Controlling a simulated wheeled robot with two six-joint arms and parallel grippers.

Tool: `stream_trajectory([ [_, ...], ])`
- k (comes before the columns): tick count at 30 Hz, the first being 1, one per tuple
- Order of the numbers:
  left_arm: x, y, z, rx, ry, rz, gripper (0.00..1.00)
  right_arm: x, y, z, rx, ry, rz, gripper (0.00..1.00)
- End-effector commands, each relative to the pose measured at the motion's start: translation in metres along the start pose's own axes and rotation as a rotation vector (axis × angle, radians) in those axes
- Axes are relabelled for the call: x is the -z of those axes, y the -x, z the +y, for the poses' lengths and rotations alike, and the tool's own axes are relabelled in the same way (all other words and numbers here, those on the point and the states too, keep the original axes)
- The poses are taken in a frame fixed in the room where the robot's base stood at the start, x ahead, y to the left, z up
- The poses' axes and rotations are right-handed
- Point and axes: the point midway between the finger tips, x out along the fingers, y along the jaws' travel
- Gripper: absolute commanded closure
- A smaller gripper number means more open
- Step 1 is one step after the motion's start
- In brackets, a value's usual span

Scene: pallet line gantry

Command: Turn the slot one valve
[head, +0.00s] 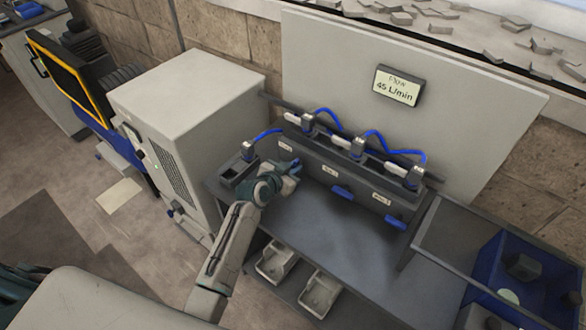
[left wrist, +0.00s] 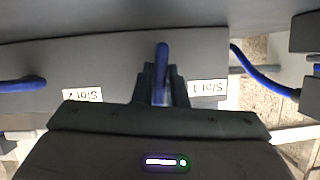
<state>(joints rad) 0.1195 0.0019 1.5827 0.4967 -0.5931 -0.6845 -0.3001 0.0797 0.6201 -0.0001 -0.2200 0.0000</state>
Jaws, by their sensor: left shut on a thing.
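The grey valve panel (head: 316,171) stands on the bench with labels for several slots. My left gripper (head: 291,171) is at the slot one valve handle (head: 296,163), left of the other two blue handles. In the left wrist view the slot one handle (left wrist: 162,58) stands upright in the picture, between the two dark fingers of my left gripper (left wrist: 163,88), which is shut on it. The slot 1 label (left wrist: 208,87) is right of the fingers, and the slot 2 label (left wrist: 83,95) is left. My right gripper is not in view.
The slot two handle (head: 343,192) and slot three handle (head: 395,222) lie along the panel. A flow display (head: 398,86) reads 45 L/min. A white cabinet (head: 190,110) stands left of the bench, and a blue crate (head: 545,312) is at right. The bench top (head: 335,235) is clear.

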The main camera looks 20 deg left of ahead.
Motion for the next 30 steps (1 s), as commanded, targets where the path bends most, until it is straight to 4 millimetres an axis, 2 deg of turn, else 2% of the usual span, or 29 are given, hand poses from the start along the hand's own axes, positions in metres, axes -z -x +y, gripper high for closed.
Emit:
stream_trajectory([
  [9,-0.0005,-0.0004,-0.0008,-0.049,0.118,0.000,1.00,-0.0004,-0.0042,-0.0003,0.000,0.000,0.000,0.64],
  [26,0.0001,-0.0002,-0.0009,-0.060,0.145,0.000,1.00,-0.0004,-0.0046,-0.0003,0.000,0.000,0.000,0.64],
  [27,0.0001,-0.0002,-0.0009,-0.060,0.145,0.000,0.82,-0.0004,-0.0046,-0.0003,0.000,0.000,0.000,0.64],
  [30,0.0001,-0.0002,-0.0009,-0.060,0.144,0.000,0.66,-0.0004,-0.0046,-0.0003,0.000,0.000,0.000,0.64],
])
